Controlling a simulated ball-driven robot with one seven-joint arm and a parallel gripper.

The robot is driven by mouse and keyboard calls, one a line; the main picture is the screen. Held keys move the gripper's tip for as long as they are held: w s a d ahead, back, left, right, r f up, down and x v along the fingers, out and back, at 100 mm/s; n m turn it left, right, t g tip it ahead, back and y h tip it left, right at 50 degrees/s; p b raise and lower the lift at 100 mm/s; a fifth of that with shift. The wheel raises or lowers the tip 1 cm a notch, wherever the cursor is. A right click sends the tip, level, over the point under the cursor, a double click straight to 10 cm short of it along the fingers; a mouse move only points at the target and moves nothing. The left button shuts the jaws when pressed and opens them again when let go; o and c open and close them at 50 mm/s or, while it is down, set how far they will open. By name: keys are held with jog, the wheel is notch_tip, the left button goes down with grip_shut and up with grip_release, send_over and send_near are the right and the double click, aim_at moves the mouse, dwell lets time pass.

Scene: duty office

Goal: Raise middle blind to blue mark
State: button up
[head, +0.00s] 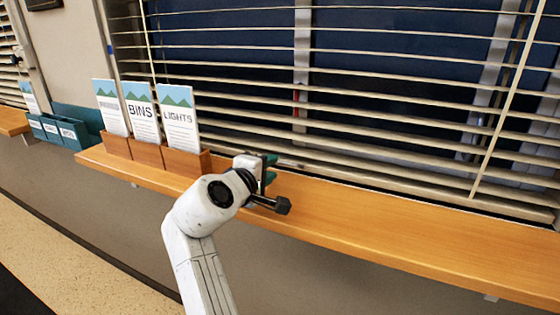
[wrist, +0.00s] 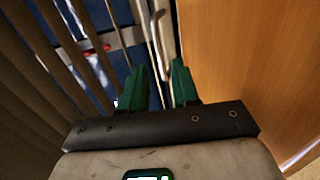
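The blind (head: 350,95) has cream slats and covers the large window, its lower edge close above the wooden sill. Its slats also show at the left of the wrist view (wrist: 45,60). My gripper (head: 270,167) is low at the sill, right of the card holders, beside the blind's bottom. In the wrist view the green fingers (wrist: 159,66) are apart with a gap between them. A pale rail or handle (wrist: 168,30) lies just beyond the fingertips, and I see nothing clearly gripped.
Cards reading BINS (head: 142,112) and LIGHTS (head: 178,118) stand in wooden holders on the sill (head: 400,232), close left of my gripper. A teal box (head: 68,133) with more cards is farther left. The sill to the right is clear.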

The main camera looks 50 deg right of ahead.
aim_at(279, 162)
jog(key=x, duration=0.6)
grip_shut()
dwell(0.6)
